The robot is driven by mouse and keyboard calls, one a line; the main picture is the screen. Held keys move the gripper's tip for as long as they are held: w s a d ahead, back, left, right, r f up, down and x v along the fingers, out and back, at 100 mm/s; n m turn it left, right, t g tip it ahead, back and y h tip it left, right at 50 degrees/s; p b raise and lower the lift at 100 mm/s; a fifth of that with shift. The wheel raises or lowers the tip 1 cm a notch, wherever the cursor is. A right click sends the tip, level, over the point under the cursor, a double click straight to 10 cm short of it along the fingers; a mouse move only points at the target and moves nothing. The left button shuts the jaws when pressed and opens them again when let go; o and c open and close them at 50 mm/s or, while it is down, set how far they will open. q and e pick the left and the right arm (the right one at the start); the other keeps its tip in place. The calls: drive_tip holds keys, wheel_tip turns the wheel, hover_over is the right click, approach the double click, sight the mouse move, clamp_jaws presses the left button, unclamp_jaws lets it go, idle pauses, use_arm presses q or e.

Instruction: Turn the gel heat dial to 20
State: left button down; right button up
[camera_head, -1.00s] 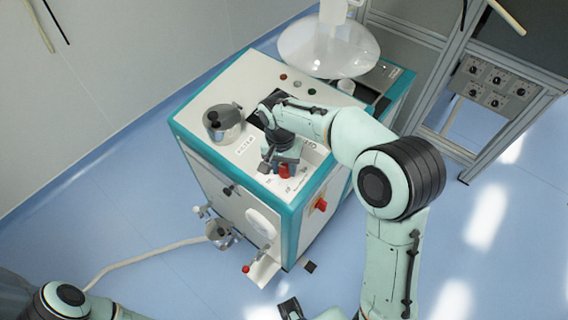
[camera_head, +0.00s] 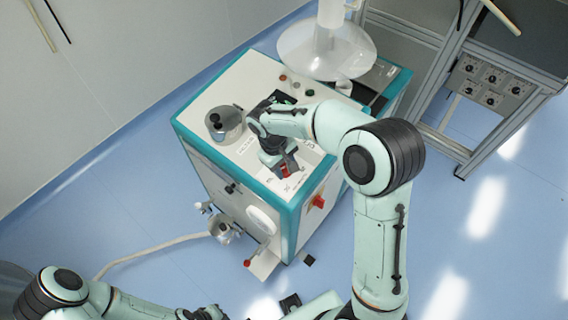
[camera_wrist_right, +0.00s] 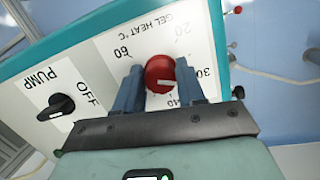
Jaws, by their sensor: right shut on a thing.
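The gel heat dial (camera_wrist_right: 159,74) is a round red knob with a white pointer mark, on a white panel marked GEL HEAT °C. In the wrist view its mark points right, towards the 30; the 20 is higher, at upper right. My right gripper (camera_wrist_right: 160,88) is shut on the dial, one finger on each side. In the head view the dial (camera_head: 286,171) shows as a red spot at the fingertips of the right gripper (camera_head: 284,168), on the machine top's front corner. My left arm is at the lower left; its gripper (camera_head: 205,313) is partly cut off.
A black PUMP knob (camera_wrist_right: 57,106) is beside the dial, near OFF. A frame with knobs (camera_head: 490,80) stands right.

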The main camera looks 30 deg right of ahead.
drive_tip(key=n, duration=0.3)
drive_tip(key=shift+r+n+p, duration=0.1)
drive_tip(key=shift+n+p, duration=0.2)
drive_tip(key=shift+n, duration=0.1)
drive_tip(key=n+h, duration=0.1)
drive_tip(key=n, duration=0.2)
drive_tip(key=shift+n+t+p, duration=0.3)
use_arm(q)
drive_tip(key=w+r+p, duration=0.1)
drive_tip(key=w+r, duration=0.1)
drive_tip(key=r, duration=0.1)
drive_tip(key=shift+w, duration=0.2)
use_arm(e)
drive_tip(key=n+t, duration=0.1)
drive_tip(key=n, duration=0.5)
drive_tip(key=shift+w, duration=0.1)
drive_tip(key=shift+d+n, duration=0.1)
drive_tip(key=shift+n, duration=0.2)
drive_tip(key=o, duration=1.1)
drive_tip(key=shift+c, duration=0.2)
use_arm(q)
drive_tip(key=shift+w+r+p, duration=0.55)
drive_tip(key=shift+w+r, duration=0.25)
use_arm(e)
drive_tip(key=v, duration=1.3)
drive_tip(key=shift+a, duration=0.25)
